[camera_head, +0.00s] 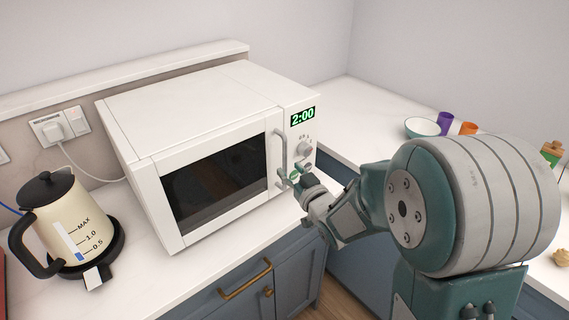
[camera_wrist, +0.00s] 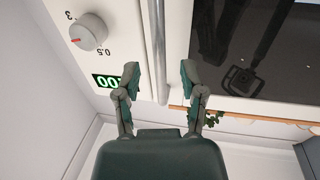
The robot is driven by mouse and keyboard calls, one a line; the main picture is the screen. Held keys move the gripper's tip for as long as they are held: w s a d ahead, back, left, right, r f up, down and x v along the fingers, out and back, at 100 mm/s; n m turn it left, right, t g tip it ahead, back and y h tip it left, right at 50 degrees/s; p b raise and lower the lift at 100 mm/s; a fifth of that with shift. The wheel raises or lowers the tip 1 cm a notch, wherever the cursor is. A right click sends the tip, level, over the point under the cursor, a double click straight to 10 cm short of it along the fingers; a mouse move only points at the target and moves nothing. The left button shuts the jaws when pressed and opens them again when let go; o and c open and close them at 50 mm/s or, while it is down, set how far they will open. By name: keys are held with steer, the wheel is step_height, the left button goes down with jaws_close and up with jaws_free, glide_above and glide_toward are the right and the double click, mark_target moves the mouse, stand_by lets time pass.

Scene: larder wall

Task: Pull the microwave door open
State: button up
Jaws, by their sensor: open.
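The white microwave (camera_head: 190,105) stands on the counter against the wall. Its door (camera_head: 215,180), with a dark glass window, is shut. The bar handle (camera_head: 277,150) runs upright along the door's right edge. My gripper (camera_head: 294,180) is at the handle's lower part, partly hidden by my own arm. In the wrist view, which is upside down, my gripper (camera_wrist: 160,78) is open, with one finger on each side of the handle (camera_wrist: 156,45). The fingers do not appear closed on it. The door glass (camera_wrist: 255,45) shows beside it.
A cream kettle (camera_head: 62,220) stands left of the microwave. The control panel has a dial (camera_head: 304,149) and a green display (camera_head: 303,117). A bowl (camera_head: 422,127) and cups (camera_head: 445,121) sit on the right counter. The counter before the door is clear.

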mark_target(286, 165)
steer(key=shift+x, duration=1.75)
jaws_close()
steer(key=shift+d, duration=0.1)
